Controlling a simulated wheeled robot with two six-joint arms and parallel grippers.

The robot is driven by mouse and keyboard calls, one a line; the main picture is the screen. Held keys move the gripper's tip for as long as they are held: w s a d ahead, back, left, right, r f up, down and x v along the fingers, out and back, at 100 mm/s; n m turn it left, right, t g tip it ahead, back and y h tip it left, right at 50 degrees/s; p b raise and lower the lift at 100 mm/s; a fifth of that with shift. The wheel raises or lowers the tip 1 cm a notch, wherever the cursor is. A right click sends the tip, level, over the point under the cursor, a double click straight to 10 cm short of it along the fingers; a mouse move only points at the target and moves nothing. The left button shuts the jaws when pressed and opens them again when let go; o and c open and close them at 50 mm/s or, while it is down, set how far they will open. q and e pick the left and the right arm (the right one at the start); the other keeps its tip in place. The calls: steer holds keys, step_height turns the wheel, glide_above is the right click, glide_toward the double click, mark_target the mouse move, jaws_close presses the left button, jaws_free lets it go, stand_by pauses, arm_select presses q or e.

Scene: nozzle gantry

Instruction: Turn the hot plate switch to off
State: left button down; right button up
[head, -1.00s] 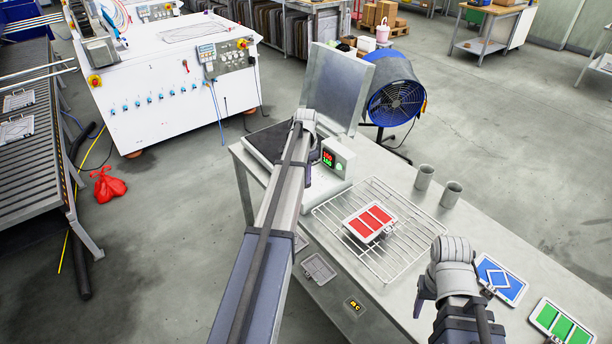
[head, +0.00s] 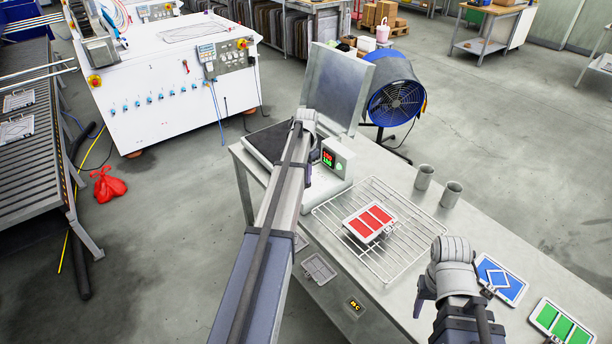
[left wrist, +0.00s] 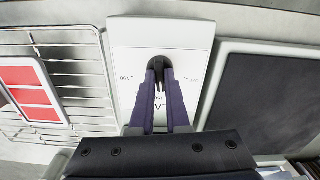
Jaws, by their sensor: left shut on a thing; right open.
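The hot plate's control box (head: 340,162) sits on the bench in the head view, with lit red and green digits on its display. In the left wrist view its white panel (left wrist: 128,50) carries a dark switch knob (left wrist: 158,63) with small labels on both sides. My left gripper (left wrist: 159,82) is shut on the knob from above. In the head view my left arm hides the knob. The dark hot plate surface (left wrist: 265,105) lies right of the panel in the wrist view. My right gripper (head: 425,290) is open, over the front of the bench, its fingers mostly hidden.
A wire rack (head: 345,225) holds a tray with red pads (head: 370,221) beside the control box. Two grey cups (head: 423,177), a blue-patterned tray (head: 501,279) and a green tray (head: 560,322) stand to the right. A raised metal lid (head: 335,85) stands behind the plate.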

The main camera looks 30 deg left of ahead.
arm_select(q)
steer(key=n, duration=1.1)
steer(key=shift+n, duration=0.4)
stand_by(0.4)
steer(key=c, duration=0.9)
jaws_free()
steer(key=shift+r, duration=0.1)
step_height(320, 180, up, 8)
steer(key=p, duration=0.8)
steer(key=shift+f, duration=0.2)
